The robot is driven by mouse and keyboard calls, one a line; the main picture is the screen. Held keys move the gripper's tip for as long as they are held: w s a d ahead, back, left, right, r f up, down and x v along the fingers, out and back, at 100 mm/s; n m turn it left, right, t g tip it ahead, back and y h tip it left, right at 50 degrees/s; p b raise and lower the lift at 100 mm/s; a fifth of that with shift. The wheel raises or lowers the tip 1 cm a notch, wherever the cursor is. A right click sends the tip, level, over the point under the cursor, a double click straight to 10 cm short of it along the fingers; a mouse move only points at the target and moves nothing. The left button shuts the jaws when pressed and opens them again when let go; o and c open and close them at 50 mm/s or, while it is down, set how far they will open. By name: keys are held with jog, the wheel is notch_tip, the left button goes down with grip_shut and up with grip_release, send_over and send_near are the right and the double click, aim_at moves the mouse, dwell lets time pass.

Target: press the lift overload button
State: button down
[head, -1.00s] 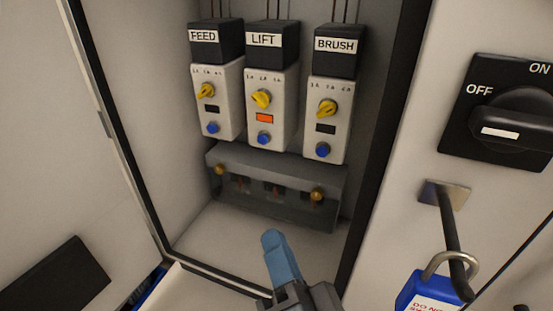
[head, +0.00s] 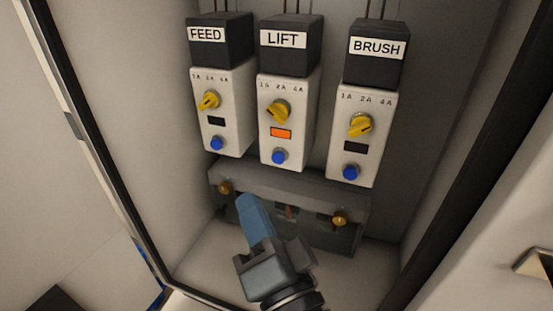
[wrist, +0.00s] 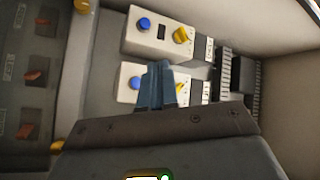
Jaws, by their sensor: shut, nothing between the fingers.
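The LIFT unit (head: 290,90) is the middle of three white overload units in the open cabinet. Its blue button (head: 279,157) sits at the bottom of its face, below a lit orange window (head: 281,133) and a yellow dial (head: 278,111). My gripper (head: 247,205) is shut and empty, its blue fingers pointing up into the cabinet, below and left of the LIFT button in the head view and apart from it. In the wrist view the fingers (wrist: 155,78) partly cover a white unit, probably LIFT, with its blue button (wrist: 135,83) just left of them.
The FEED unit (head: 222,110) and BRUSH unit (head: 362,140) stand either side, with dark windows and blue buttons. The cabinet's side walls and frame (head: 75,130) bound the space.

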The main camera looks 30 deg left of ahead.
aim_at(278, 158)
jog(key=w+a+b, duration=0.1)
jog(key=w+b, duration=0.1)
jog(key=w, duration=0.5)
jog(key=shift+a+b, duration=0.35)
jog(key=shift+b, duration=0.05)
jog(key=shift+w, duration=0.2)
dwell(1.5)
jog(key=shift+w+a+b, duration=0.1)
jog(key=shift+w+b, duration=0.2)
jog(key=shift+w+a, duration=0.1)
jog(key=shift+w, duration=0.3)
dwell(0.8)
jog(key=shift+s+d, duration=0.25)
jog(key=shift+s, duration=0.55)
